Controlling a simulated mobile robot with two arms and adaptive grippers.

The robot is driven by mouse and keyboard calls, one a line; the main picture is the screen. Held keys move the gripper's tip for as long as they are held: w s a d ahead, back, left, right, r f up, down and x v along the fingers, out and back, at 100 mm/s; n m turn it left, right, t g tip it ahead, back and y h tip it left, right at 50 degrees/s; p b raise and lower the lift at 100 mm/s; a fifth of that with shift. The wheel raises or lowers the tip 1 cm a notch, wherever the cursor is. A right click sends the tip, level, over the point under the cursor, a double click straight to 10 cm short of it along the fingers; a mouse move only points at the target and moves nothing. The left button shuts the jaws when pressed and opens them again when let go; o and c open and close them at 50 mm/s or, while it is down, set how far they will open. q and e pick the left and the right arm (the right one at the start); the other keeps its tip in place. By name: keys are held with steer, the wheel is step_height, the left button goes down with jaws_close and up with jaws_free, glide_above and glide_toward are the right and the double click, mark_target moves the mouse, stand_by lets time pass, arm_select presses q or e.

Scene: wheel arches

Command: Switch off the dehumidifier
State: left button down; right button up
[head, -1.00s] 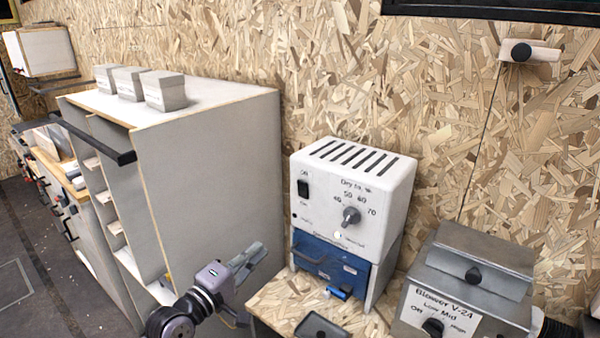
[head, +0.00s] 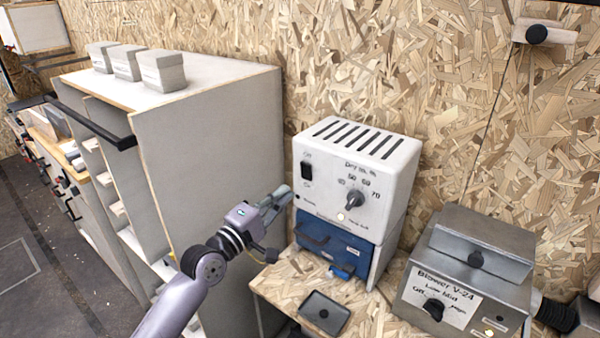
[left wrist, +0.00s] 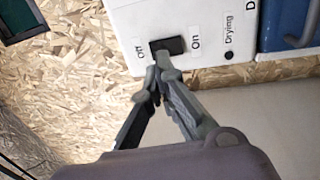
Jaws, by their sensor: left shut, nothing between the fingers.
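The dehumidifier (head: 325,195) is a white box with top slots, a dial (head: 355,201) and a blue drawer (head: 333,250) below. Its black rocker switch (head: 307,172) sits on the front's left side; in the left wrist view the switch (left wrist: 172,45) lies between the labels Off and On. A small pale lamp (head: 340,216) on the front looks lit. My left gripper (head: 284,194) is shut and empty, beside the front's left edge. In the left wrist view its closed fingertips (left wrist: 160,64) overlap the switch's near edge; I cannot tell whether they touch. My right gripper is out of view.
The dehumidifier stands on a chipboard shelf (head: 272,284) with a dark tray (head: 325,312) in front. A grey blower (head: 470,265) with its own knob stands to the right. A tall grey cabinet (head: 215,160) is close on the left, behind my left arm.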

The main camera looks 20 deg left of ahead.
mark_target(307, 169)
arm_select(q)
steer(key=p+x, duration=0.1)
steer(key=x, duration=0.5)
steer(key=shift+w+r, duration=0.1)
steer(key=shift+w, duration=0.1)
steer(key=shift+w+d, duration=0.25)
steer(key=shift+w, duration=0.3)
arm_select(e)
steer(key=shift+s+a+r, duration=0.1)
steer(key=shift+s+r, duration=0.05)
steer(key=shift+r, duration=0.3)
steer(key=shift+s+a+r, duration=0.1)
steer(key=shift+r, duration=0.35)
arm_select(q)
steer(key=shift+p, duration=0.3)
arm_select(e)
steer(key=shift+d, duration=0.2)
arm_select(q)
steer(key=r+g+p, duration=0.1)
steer(key=p, duration=0.3)
steer(key=shift+w+d+r, duration=0.1)
steer(key=shift+w+r, duration=0.05)
steer(key=shift+w, duration=0.1)
steer(key=shift+f, duration=0.3)
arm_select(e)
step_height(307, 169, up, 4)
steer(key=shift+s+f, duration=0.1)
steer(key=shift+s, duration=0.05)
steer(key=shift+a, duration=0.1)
